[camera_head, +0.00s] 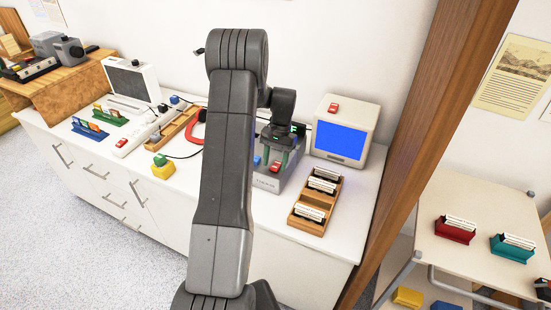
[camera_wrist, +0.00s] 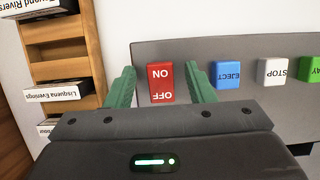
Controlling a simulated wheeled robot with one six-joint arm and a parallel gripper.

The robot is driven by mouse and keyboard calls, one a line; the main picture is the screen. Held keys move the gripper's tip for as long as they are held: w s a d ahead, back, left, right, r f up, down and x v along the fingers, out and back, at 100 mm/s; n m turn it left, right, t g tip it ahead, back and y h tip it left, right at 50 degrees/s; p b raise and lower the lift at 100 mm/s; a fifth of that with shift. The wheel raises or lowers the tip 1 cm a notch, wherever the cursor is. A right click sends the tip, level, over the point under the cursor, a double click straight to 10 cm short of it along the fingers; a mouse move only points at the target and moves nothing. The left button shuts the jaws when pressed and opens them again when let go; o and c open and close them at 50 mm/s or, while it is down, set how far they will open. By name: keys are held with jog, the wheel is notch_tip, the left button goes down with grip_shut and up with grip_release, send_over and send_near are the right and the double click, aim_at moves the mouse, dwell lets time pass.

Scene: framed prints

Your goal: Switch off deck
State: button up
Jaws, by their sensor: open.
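The deck (camera_head: 266,184) is a grey box on the white counter, partly hidden behind my arm in the head view. In the wrist view its grey panel (camera_wrist: 225,50) carries a red ON/OFF switch (camera_wrist: 161,82), then blue EJECT (camera_wrist: 228,75), white STOP (camera_wrist: 272,71) and a green button (camera_wrist: 310,72) cut off at the edge. My gripper (camera_wrist: 161,88) is open, with its green fingers on either side of the red switch. I cannot tell whether they touch it or which side of the switch is pressed. In the head view my gripper (camera_head: 275,158) is over the deck.
A wooden rack (camera_head: 296,221) with labelled cassettes stands right of the deck. A monitor with a blue screen (camera_head: 340,140) is behind it. Left of my arm are a power strip (camera_head: 135,135), a yellow block with a green top (camera_head: 162,168) and a speaker (camera_head: 131,80). A wooden post (camera_head: 425,130) stands right.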

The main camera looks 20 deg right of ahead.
jog(key=b+v, duration=0.1)
jog(key=v, duration=1.2)
jog(key=shift+r+b, duration=0.3)
jog(key=shift+r, duration=0.1)
jog(key=shift+w+d, duration=0.1)
jog(key=shift+d, duration=0.05)
jog(key=p+x, duration=0.1)
jog(key=x, duration=1.2)
jog(key=shift+f+p, duration=0.2)
jog(key=shift+p, duration=0.15)
jog(key=shift+a+f, duration=0.2)
jog(key=shift+f, duration=0.15)
jog(key=shift+h+b, duration=0.3)
jog(key=shift+b, duration=0.2)
jog(key=shift+r+p, duration=0.15)
jog(key=shift+p, duration=0.15)
